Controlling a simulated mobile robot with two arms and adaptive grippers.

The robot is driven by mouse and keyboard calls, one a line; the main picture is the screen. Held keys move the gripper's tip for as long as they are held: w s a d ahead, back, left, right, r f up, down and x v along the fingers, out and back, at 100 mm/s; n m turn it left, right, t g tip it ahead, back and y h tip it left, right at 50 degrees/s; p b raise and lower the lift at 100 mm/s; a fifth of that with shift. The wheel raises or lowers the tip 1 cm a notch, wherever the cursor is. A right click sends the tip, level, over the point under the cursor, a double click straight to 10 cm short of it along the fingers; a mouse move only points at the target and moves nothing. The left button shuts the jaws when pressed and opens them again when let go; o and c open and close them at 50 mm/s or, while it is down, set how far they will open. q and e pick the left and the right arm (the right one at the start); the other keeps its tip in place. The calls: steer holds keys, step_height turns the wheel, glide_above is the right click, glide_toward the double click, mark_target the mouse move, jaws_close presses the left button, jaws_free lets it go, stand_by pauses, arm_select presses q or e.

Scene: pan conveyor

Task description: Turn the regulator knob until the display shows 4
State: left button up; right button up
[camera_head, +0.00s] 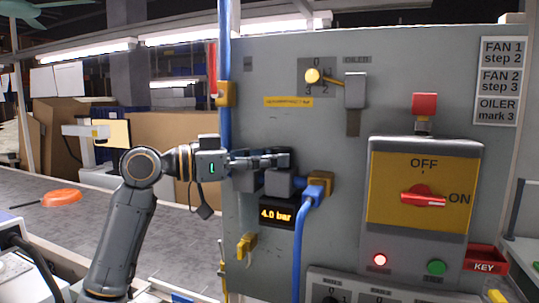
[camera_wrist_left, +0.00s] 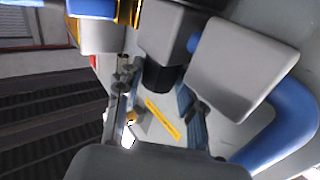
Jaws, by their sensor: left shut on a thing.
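The display (camera_head: 276,214) reads "4.0 bar" in orange digits on the grey panel. Above it is the grey regulator body (camera_head: 280,183), with a blue hose fitting at its right. My left gripper (camera_head: 278,161) reaches in from the left at the top of the regulator. In the left wrist view, the dark regulator knob (camera_wrist_left: 156,78) sits between the two fingers, below the grey body (camera_wrist_left: 170,30). The left gripper is shut on this knob. In the head view the fingers hide most of the knob. My right gripper is not in view.
A blue hose (camera_head: 299,245) hangs from the fitting. A yellow valve handle (camera_head: 246,245) sits lower left. An oiler dial (camera_head: 312,76) is above, and a yellow switch box with a red handle (camera_head: 423,198) stands right. The conveyor (camera_head: 90,225) lies left.

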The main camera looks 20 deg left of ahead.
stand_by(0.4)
arm_select(q)
steer(key=o, duration=1.2)
steer(key=shift+a, duration=0.1)
steer(key=v, duration=1.2)
